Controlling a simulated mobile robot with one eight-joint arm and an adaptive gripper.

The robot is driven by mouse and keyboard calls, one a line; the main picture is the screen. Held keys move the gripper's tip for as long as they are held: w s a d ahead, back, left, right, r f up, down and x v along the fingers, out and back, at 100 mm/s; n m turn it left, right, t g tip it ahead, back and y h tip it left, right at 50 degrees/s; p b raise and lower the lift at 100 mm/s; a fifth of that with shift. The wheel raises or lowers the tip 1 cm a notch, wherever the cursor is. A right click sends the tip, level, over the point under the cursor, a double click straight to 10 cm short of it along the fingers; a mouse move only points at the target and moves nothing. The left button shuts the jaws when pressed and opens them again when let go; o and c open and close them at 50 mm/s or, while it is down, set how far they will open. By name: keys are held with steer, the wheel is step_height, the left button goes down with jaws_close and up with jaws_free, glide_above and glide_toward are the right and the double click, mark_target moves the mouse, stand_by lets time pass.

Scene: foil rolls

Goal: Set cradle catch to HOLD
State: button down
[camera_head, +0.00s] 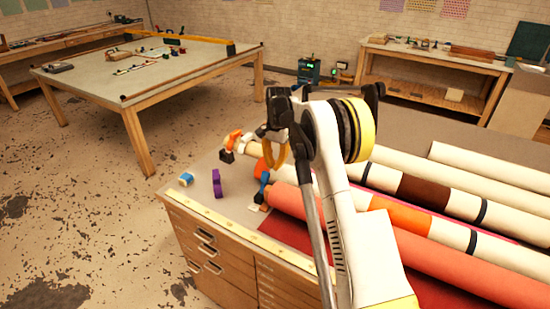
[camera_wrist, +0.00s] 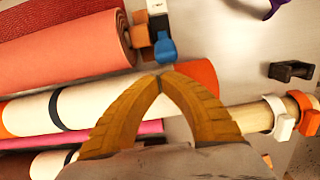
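A small blue piece (camera_wrist: 165,48) sits against brown and orange blocks (camera_wrist: 141,34) at the end of a coral roll (camera_wrist: 60,45). It may be the cradle catch; its setting and any lettering are too small to read. It also shows in the head view (camera_head: 264,180), with a white tag (camera_head: 257,208) beside it. My gripper (camera_wrist: 160,77) has its two yellow fingers meeting at the tips, with nothing visible between them. In the wrist view the tips are just below the blue piece, apart from it in the picture, over a cream and orange roll (camera_wrist: 195,75). In the head view my arm partly hides the gripper.
White and orange clips (camera_wrist: 283,118) ring a wooden core at right. A black holder (camera_wrist: 290,71) lies above them. A purple piece (camera_head: 216,183) and a blue-white piece (camera_head: 186,180) stand on the cabinet top (camera_head: 205,207). Several long rolls fill its right side.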

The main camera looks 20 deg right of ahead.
mark_target(269, 173)
steer(key=shift+a+f, duration=0.1)
steer(key=shift+f, duration=1)
steer(key=shift+s, duration=0.1)
steer(key=shift+s+a+r+h, duration=0.1)
steer(key=shift+a+r+h, duration=0.1)
steer(key=shift+h, duration=0.1)
steer(key=shift+s+a+r+t, duration=0.1)
steer(key=shift+a+t, duration=0.05)
steer(key=shift+t, duration=0.15)
steer(key=shift+s+a+r+h+b, duration=0.15)
steer(key=shift+h+b, duration=0.15)
steer(key=shift+h, duration=0.2)
steer(key=shift+s+a+r+t+h+b, duration=0.25)
steer(key=shift+s+a+t+h+b, duration=0.1)
steer(key=shift+a+t+h, duration=0.2)
steer(key=shift+s+a+r+t+h+b, duration=0.2)
steer(key=shift+s+a+t+h, duration=0.1)
steer(key=shift+a+t+h, duration=0.3)
steer(key=a+h+b, duration=0.1)
steer(key=s+a+t+h, duration=0.1)
steer(key=s+t+h+b, duration=0.1)
steer(key=shift+a+r+h+b, duration=0.25)
steer(key=shift+a+h+b, duration=0.05)
steer(key=shift+a+h, duration=0.1)
steer(key=shift+s+a, duration=0.2)
steer(key=shift+a, duration=0.1)
